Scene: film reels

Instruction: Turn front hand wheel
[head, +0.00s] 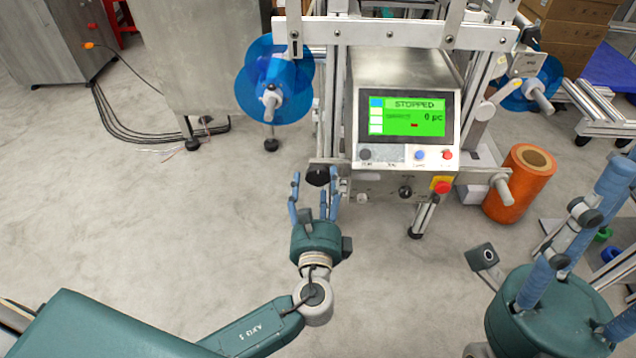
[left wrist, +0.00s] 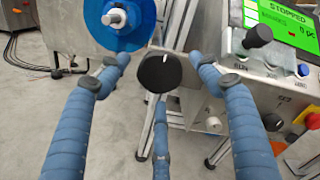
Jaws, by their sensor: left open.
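A round black knob, which looks like the front hand wheel (head: 318,176), sits on a bracket at the machine's lower front left. In the left wrist view, the hand wheel (left wrist: 160,73) is in the centre and has a small white mark on its face. My left gripper (head: 314,186) points at it with its blue fingers spread around the wheel; no clear contact shows. In the left wrist view, two fingers of my left gripper (left wrist: 162,75) reach up either side and the third is below. My right gripper (head: 590,240), at lower right, has its fingers spread, partly cut off by the frame.
The machine's green screen (head: 413,117) reads STOPPED. A red emergency button (head: 441,186) is on the front right. A blue reel (head: 273,85) hangs at left, another (head: 530,85) at right. An orange roll (head: 520,185) stands right.

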